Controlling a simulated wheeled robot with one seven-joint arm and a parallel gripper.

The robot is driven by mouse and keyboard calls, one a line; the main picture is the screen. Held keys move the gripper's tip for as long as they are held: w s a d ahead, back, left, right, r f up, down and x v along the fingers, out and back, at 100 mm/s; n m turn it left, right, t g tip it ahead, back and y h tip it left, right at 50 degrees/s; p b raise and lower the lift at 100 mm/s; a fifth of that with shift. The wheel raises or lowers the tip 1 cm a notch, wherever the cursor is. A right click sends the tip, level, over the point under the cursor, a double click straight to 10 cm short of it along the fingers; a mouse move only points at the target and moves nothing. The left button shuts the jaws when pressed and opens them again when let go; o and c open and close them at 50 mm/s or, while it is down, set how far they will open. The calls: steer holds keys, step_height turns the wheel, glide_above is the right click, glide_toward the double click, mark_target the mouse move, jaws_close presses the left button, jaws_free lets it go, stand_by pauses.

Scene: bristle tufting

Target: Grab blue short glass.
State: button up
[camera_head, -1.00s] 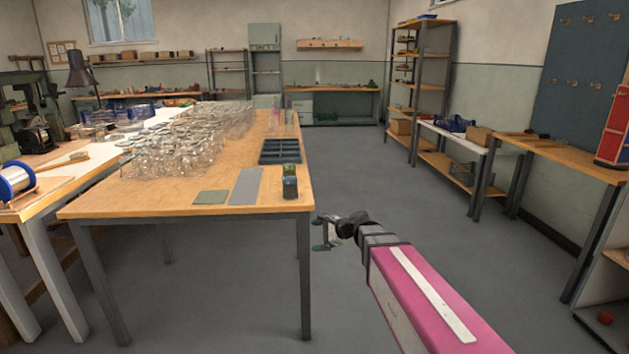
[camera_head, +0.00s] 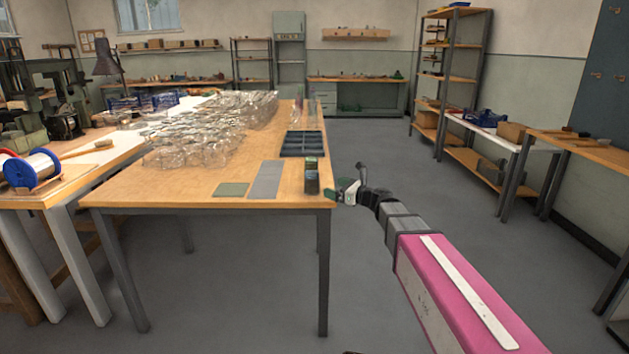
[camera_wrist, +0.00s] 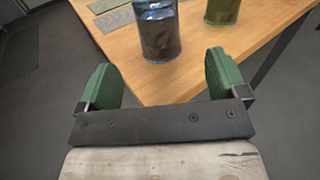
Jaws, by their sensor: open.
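The blue short glass (camera_wrist: 157,32) stands upright near the table corner in the wrist view. It is straight ahead of my gripper (camera_wrist: 162,78), whose green-padded fingers are spread apart with nothing between them. A short green glass (camera_wrist: 222,10) stands to its right, cut off by the top edge. In the head view, my gripper (camera_head: 350,188) is just off the right edge of the table, close to the blue glass (camera_head: 312,183). The green glass (camera_head: 311,163) shows just behind it.
The wooden table (camera_head: 140,193) holds many clear glasses (camera_head: 200,145), a dark divided tray (camera_head: 302,144), a grey mat (camera_head: 266,180) and a green mat (camera_head: 231,189). The floor (camera_head: 400,160) right of the table is open. Shelves (camera_head: 460,75) stand farther right.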

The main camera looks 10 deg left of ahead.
mark_target(318, 180)
steer(key=x, duration=0.5)
steer(key=shift+w+r, duration=0.1)
steer(key=shift+r+x, duration=0.2)
steer(key=shift+x, duration=1.25)
steer(key=shift+r+x, duration=0.15)
steer(key=shift+x, duration=1.35)
steer(key=shift+s, duration=0.25)
steer(key=shift+c, duration=0.3)
steer(key=c, duration=1.1)
